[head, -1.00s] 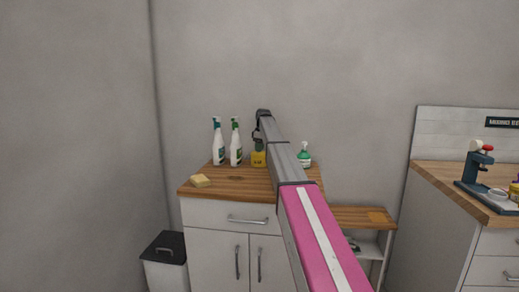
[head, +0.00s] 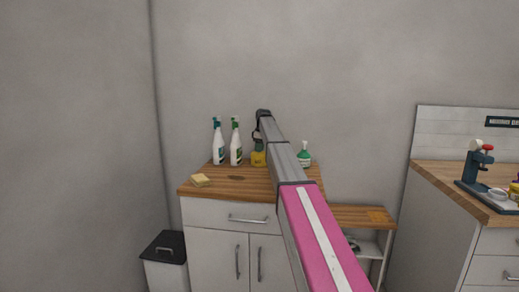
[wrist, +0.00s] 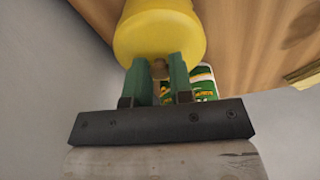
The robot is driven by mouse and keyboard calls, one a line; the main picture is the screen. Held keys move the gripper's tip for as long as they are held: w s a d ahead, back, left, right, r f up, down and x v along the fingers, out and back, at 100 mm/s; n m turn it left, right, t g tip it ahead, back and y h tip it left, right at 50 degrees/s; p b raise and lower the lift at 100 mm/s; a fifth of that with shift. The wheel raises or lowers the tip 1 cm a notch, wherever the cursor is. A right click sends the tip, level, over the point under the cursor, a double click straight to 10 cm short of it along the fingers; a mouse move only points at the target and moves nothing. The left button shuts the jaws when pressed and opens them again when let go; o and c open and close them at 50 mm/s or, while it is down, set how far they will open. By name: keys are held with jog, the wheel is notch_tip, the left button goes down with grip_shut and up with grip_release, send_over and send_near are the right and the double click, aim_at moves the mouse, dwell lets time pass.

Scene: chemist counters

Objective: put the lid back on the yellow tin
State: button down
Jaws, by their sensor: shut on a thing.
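The yellow tin (head: 258,160) stands on the wooden counter top, partly hidden behind my arm in the head view. My gripper (head: 257,140) is right above it, pointing down. In the wrist view my gripper's green fingers (wrist: 160,75) are shut on the small brownish knob (wrist: 159,69) of the yellow lid (wrist: 157,42). The lid is a wide yellow disc, with more yellow behind it in line with it. I cannot tell whether the lid is seated on the tin or a little above it.
A yellow sponge (head: 201,180) lies near the left front of the counter (head: 225,185). A grey wall is close behind.

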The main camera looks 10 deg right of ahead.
jog(key=shift+c, duration=2.3)
grip_release()
jog(key=shift+r, duration=0.1)
jog(key=shift+r, duration=3.4)
grip_shut()
